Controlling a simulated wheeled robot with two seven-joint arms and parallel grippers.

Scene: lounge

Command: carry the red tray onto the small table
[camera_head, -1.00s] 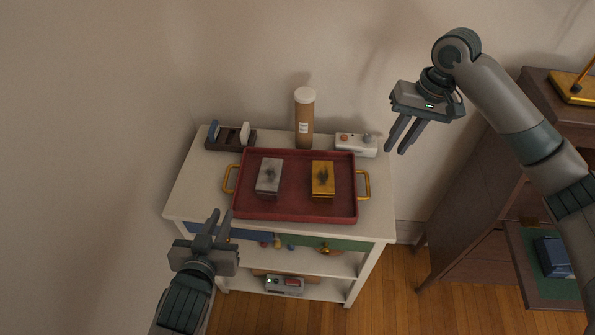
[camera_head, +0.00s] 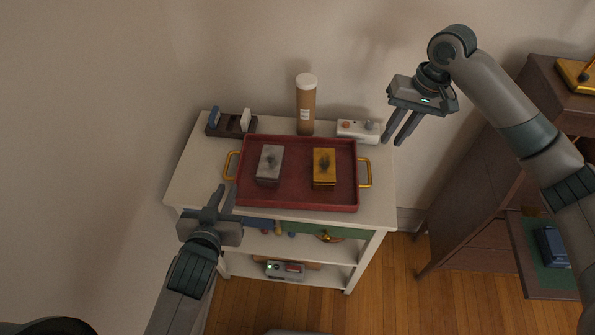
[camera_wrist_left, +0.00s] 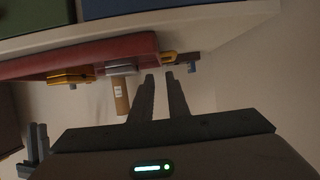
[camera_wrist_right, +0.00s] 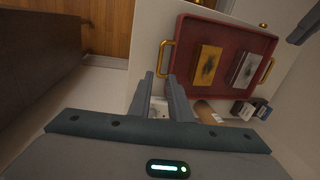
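The red tray (camera_head: 300,202) lies flat on the top of a white shelf unit (camera_head: 190,185), with a gold handle at its left end (camera_head: 231,165) and another at its right end (camera_head: 365,173). A silver box (camera_head: 269,166) and a gold box (camera_head: 324,170) sit in it. My left gripper (camera_head: 220,190) is open and empty by the unit's front left, near the tray's left corner. My right gripper (camera_head: 393,143) is open and empty, above and to the right of the tray's right handle. I cannot tell which furniture is the small table.
Behind the tray stand a dark rack (camera_head: 231,124), a brown tube with a white lid (camera_head: 306,105) and a white box with knobs (camera_head: 358,131). A dark wooden cabinet (camera_head: 470,190) stands at right. Wooden floor (camera_head: 400,285) shows in front.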

